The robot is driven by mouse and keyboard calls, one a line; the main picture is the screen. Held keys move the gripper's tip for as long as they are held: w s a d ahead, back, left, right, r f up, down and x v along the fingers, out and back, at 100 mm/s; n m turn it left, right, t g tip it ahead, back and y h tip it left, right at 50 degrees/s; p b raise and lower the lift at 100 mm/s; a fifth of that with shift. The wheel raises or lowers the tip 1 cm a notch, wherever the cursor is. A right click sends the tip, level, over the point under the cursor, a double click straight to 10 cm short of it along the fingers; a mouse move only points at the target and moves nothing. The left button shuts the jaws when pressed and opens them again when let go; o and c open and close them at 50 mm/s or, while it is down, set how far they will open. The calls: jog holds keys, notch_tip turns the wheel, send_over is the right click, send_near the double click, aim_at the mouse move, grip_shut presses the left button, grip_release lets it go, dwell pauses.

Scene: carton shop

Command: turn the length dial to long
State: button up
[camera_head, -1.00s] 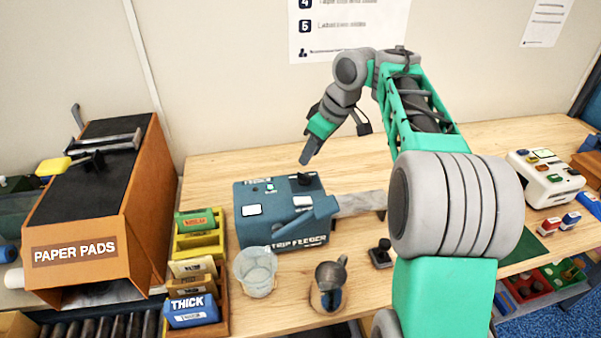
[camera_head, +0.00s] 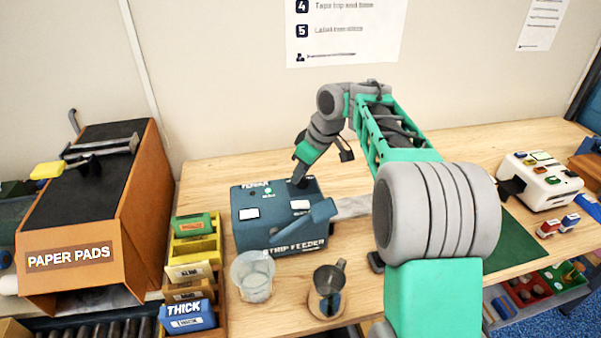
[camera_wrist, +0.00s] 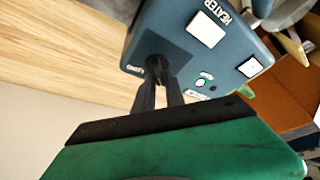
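The blue strip feeder (camera_head: 250,237) stands on the wooden bench in the head view, with white labels and a green light on its top. My gripper (camera_head: 298,182) points down at the back right of that top, where the dark dial stood in the earlier frame. In the wrist view, the two dark fingers (camera_wrist: 160,73) reach a dark knob, the length dial (camera_wrist: 153,61), on a dark square of the feeder (camera_wrist: 228,52). The fingertips lie close together at the knob. Whether they clasp it is unclear. The dial's pointer and setting are hidden.
A clear cup (camera_head: 252,278) and a metal jug (camera_head: 328,282) stand in front of the feeder. Card boxes in a wooden rack (camera_head: 222,305) and the paper pads bin (camera_head: 140,215) are to the left. A white device (camera_head: 540,183) stands right. Bench behind the feeder is clear.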

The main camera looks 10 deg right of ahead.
grip_shut()
jog(key=shift+m+b, duration=0.4)
jog(key=shift+b, duration=0.05)
jog(key=m+t+h+b, duration=0.1)
jog(key=m+b, duration=0.1)
jog(key=shift+f+m, duration=0.15)
jog(key=shift+m, duration=0.25)
jog(key=m+h+b, duration=0.1)
jog(key=m, duration=0.1)
jog(key=shift+m+b, duration=0.35)
jog(key=shift+m, duration=0.05)
jog(key=m, duration=0.1)
jog(key=m+h, duration=0.1)
jog(key=shift+d+r+m, duration=0.1)
jog(key=shift+r+m, duration=0.1)
jog(key=shift+m, duration=0.2)
jog(key=m+h+p, duration=0.1)
jog(key=m, duration=0.1)
jog(key=m+h+p, duration=0.1)
jog(key=m, duration=0.2)
jog(key=shift+d+r, duration=0.15)
jog(key=shift+r, duration=0.05)
jog(key=shift+d+f+m+g+h+p, duration=0.1)
jog(key=shift+m+g+h+p, duration=0.2)
jog(key=shift+m+p, duration=0.55)
jog(key=shift+f+m+g+h+p, duration=0.15)
jog(key=shift+m+h+p, duration=0.35)
jog(key=shift+m, duration=0.55)
